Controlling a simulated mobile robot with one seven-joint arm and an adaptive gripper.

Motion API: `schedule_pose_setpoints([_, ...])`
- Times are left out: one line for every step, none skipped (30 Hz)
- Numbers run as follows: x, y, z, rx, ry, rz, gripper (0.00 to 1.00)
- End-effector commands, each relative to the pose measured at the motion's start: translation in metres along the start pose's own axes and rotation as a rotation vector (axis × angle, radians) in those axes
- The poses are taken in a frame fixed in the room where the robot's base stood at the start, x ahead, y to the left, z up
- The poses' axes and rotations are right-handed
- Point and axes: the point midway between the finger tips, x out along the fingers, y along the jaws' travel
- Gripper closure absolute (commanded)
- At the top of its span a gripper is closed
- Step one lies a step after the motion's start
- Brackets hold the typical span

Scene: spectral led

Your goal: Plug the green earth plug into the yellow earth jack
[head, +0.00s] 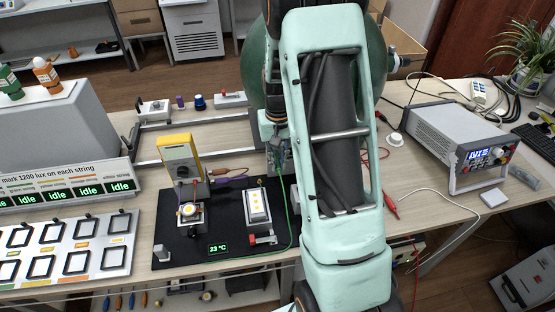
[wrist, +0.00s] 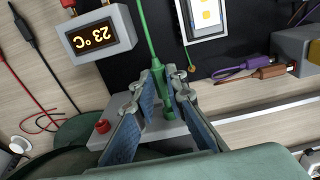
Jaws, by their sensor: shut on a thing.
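My gripper (wrist: 167,78) is shut on the green earth plug (wrist: 158,76), whose cable runs up and out of the wrist view. The plug's lower end shows between the fingers, over a grey block (wrist: 122,100). I cannot tell whether it touches the block. In the head view my gripper (head: 279,146) is small and partly hidden beside my arm, above the back edge of the black mat. The green cable (head: 288,215) drops from it and curves along the mat's right side. I cannot make out the yellow earth jack; it may be hidden by the fingers or plug.
A red knob (wrist: 102,126) sits on the grey block. A temperature display (wrist: 100,38) and a white panel with yellow LEDs (head: 257,206) stand close by. A yellow meter (head: 181,158) stands at the mat's back left. Purple and brown leads (wrist: 250,70) lie nearby.

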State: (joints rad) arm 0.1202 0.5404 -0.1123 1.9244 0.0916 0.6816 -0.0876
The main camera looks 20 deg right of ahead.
Motion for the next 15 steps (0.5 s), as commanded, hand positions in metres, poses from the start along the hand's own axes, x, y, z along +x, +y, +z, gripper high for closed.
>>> schedule_pose_setpoints([0.000,0.000,0.002,0.000,0.000,0.000,1.00])
schedule_pose_setpoints([0.000,0.000,0.003,0.000,-0.001,0.000,1.00])
schedule_pose_setpoints([0.001,0.000,0.004,0.000,-0.001,0.000,1.00])
schedule_pose_setpoints([0.000,0.000,0.005,0.000,-0.001,0.000,1.00])
schedule_pose_setpoints([0.000,0.000,0.006,0.000,-0.001,0.000,1.00])
schedule_pose_setpoints([0.000,0.000,0.007,0.000,-0.001,0.000,1.00])
schedule_pose_setpoints([0.000,0.000,0.008,0.000,0.000,0.000,1.00])
schedule_pose_setpoints([0.000,0.000,0.009,0.000,0.000,0.000,1.00])
schedule_pose_setpoints([0.000,0.000,0.010,0.000,0.000,0.000,1.00])
schedule_pose_setpoints([0.000,0.000,0.011,0.000,0.000,0.000,1.00])
schedule_pose_setpoints([0.000,0.000,0.012,0.000,0.000,0.000,1.00])
schedule_pose_setpoints([0.000,0.000,0.013,0.000,0.000,0.000,1.00])
schedule_pose_setpoints([0.000,0.000,0.013,0.000,0.000,0.000,1.00])
schedule_pose_setpoints([0.000,0.000,0.014,0.000,0.000,0.000,1.00])
schedule_pose_setpoints([0.000,0.000,0.014,0.000,0.000,0.000,1.00])
